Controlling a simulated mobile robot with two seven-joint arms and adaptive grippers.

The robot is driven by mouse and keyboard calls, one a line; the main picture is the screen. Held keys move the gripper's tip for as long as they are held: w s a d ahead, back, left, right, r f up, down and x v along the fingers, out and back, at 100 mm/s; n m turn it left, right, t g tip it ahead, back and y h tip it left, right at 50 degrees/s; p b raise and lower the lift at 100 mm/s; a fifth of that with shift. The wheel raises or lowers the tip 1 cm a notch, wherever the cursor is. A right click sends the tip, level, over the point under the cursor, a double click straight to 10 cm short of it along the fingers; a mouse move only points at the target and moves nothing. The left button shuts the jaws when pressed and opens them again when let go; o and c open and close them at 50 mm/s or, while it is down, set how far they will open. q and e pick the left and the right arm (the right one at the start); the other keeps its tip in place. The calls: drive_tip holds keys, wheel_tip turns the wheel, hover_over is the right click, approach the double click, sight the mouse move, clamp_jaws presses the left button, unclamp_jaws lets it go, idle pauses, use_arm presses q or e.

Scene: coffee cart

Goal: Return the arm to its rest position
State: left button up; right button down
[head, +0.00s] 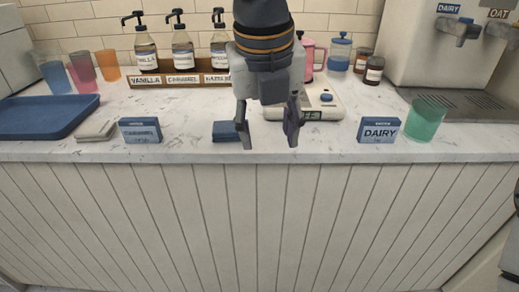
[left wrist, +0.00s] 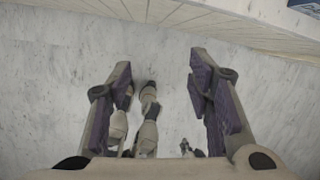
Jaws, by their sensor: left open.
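My left gripper (head: 268,132) hangs fingers down in the middle of the head view, in front of the counter's front edge. Its two fingers are spread apart with nothing between them. In the left wrist view the open fingers (left wrist: 160,78) point toward the counter's panelled front, with marble floor showing between them. Parts of my own body show below them there. My right gripper is in neither view.
Syrup bottles (head: 146,50) stand behind. The space before the panelled front (head: 150,220) looks clear.

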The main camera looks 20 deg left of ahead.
use_arm(q)
drive_tip(key=shift+s+f, duration=0.3)
drive_tip(key=shift+f, duration=0.05)
drive_tip(key=shift+w, duration=0.1)
drive_tip(key=s+f+n+g+h, duration=0.1)
drive_tip(key=s+f+n, duration=0.25)
drive_tip(key=f, duration=0.45)
drive_tip(key=s+d+f+n+g+h, duration=0.1)
drive_tip(key=s+f+n+g, duration=0.15)
drive_tip(key=f+n, duration=0.4)
drive_tip(key=s+f+n+g+h, duration=0.1)
drive_tip(key=s+f+n, duration=0.25)
drive_tip(key=f, duration=0.65)
drive_tip(key=s+a+f+n+y, duration=0.1)
drive_tip(key=s+a+f+n, duration=0.5)
drive_tip(key=s, duration=0.4)
drive_tip(key=s+a+f+n+y, duration=0.1)
drive_tip(key=s+a+f+n, duration=0.6)
drive_tip(key=s+n, duration=0.3)
drive_tip(key=shift+s+a+n+y, duration=0.35)
drive_tip(key=shift+n+y, duration=0.05)
drive_tip(key=shift+n, duration=0.35)
